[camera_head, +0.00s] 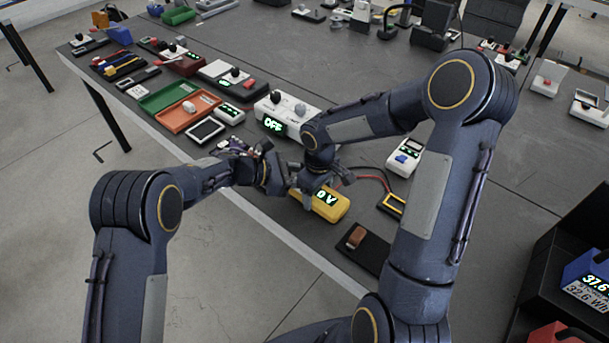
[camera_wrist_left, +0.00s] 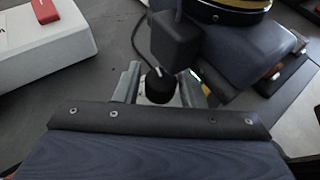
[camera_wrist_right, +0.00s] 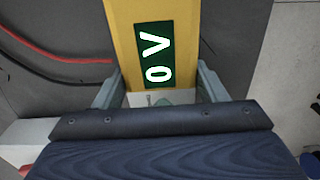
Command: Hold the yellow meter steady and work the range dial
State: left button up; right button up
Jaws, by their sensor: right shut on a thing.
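The yellow meter (camera_head: 333,207) lies on the grey bench near its front edge, its green display lit. In the right wrist view the meter (camera_wrist_right: 187,20) reads "0 V". My right gripper (camera_wrist_right: 160,90) is shut on the meter, one finger along each side. The black range dial (camera_wrist_left: 160,88) with a pale pointer line shows in the left wrist view. My left gripper (camera_wrist_left: 163,85) is open, with a finger on either side of the dial and small gaps beside it. In the head view my arms hide the dial and part of the meter.
A white box reading "OFF" (camera_head: 285,112) stands behind the grippers. A white handheld device (camera_head: 404,158) lies to the right. A black plate with a brown block (camera_head: 356,237) sits at the front edge. Red and black leads (camera_wrist_right: 55,58) run off the meter's side.

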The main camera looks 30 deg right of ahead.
pick_arm(q)
jog(key=shift+o, duration=1.1)
jog(key=shift+g, duration=0.3)
jog(key=m+g+y, duration=0.1)
jog(key=m+g, duration=0.1)
jog(key=m, duration=0.1)
jog(key=shift+g, duration=0.3)
jog(key=v, duration=1.2)
jog(key=w+r+n+t+h, duration=0.6)
jog(key=w+n+t, duration=0.3)
jog(key=w+n, duration=0.15)
jog(key=w+a+f+n+t+y, duration=0.2)
jog(key=w+a+n+t+y, duration=0.3)
jog(key=n, duration=0.9)
jog(key=shift+w+a+t, duration=1.5)
jog(key=shift+w+t, duration=1.1)
